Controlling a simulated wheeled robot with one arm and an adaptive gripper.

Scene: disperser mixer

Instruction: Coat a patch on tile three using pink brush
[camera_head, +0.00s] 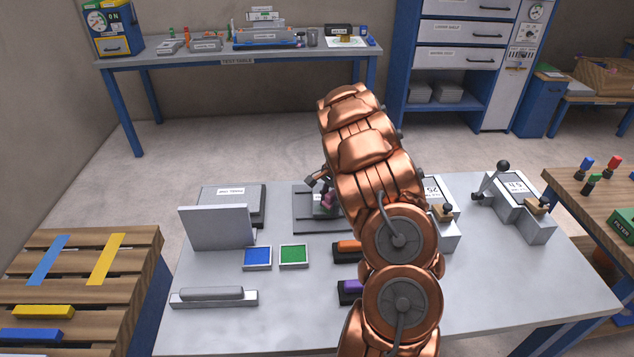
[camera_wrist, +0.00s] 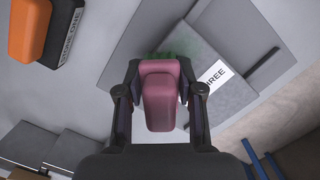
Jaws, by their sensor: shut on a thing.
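My gripper (camera_wrist: 160,92) is shut on the pink brush (camera_wrist: 162,100), which points down at a grey tile. In the wrist view, the tile (camera_wrist: 235,92) bears a partly hidden label ending in "REE". A mottled green patch (camera_wrist: 190,45) shows on the tile beside the brush head. In the head view, my gripper (camera_head: 322,186) and a bit of the pink brush (camera_head: 328,199) are over the dark grey plate (camera_head: 301,222), largely covered by my arm.
A blue pad (camera_head: 257,257) and a green pad (camera_head: 293,255) lie left of my arm. Orange (camera_head: 348,246) and purple (camera_head: 352,287) blocks sit nearer. An upright grey panel (camera_head: 216,228) stands left. Lever devices (camera_head: 520,205) stand right. The table's front right is clear.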

